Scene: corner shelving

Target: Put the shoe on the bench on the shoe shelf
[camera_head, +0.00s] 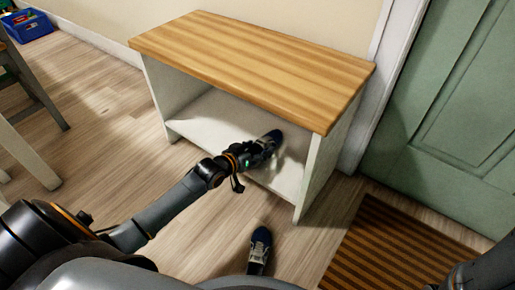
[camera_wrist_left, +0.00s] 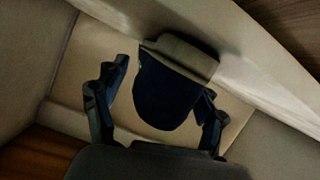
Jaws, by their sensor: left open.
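A dark blue shoe (camera_head: 273,136) with a pale sole is on the white lower shelf (camera_head: 215,118) under the bench's wooden top (camera_head: 255,58). My left gripper (camera_head: 259,149) reaches into the opening and is right at this shoe, partly hiding it. In the left wrist view the dark shoe (camera_wrist_left: 165,95) lies between the two spread fingers of the open left gripper (camera_wrist_left: 155,112). Whether the fingers touch it I cannot tell. A second dark shoe (camera_head: 259,248) is on the floor in front of the bench. My right gripper is not in view.
A striped brown doormat (camera_head: 395,245) lies at the right before a green door (camera_head: 450,90). A stool or chair leg (camera_head: 28,155) stands at the left. A blue bin (camera_head: 30,25) is at the far left. The wooden bench top is clear.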

